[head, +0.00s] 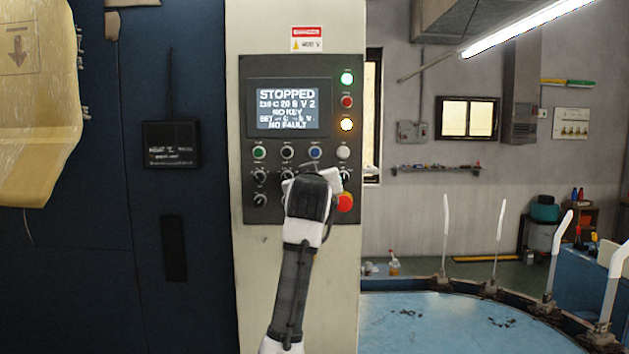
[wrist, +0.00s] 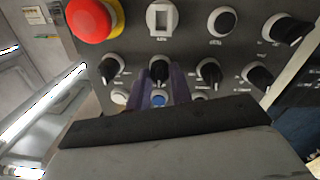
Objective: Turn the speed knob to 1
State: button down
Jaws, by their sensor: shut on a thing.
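A grey control panel (head: 245,215) on a pale column carries several black knobs. In the wrist view, which shows the panel upside down, my gripper (wrist: 161,84) has its two fingers on either side of one black knob (wrist: 159,68) and is shut on it. This knob is second from the left in its row there. In the head view my gripper and arm hide it. I cannot read its label, so I cannot tell whether it is the speed knob or where it points. The screen (head: 288,106) reads "STOPPED", with a "V 2" in the line below.
A red mushroom button (head: 345,202) sits at the panel's lower right, close to my gripper. Neighbouring knobs (wrist: 209,72) and (wrist: 112,68) flank the held one closely.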

jog(key=shift+n, duration=0.3)
jog(key=n, duration=0.8)
jog(key=shift+f+n, duration=0.1)
jog(key=shift+n, duration=0.2)
dwell(0.5)
jog(key=c, duration=1.3)
grip_release()
jog(key=shift+o, duration=0.2)
jog(key=s+b, duration=0.6)
jog(key=s, duration=0.7)
jog(key=shift+s+a+f, duration=0.15)
jog(key=shift+s+a, duration=0.05)
jog(key=shift+s, duration=0.2)
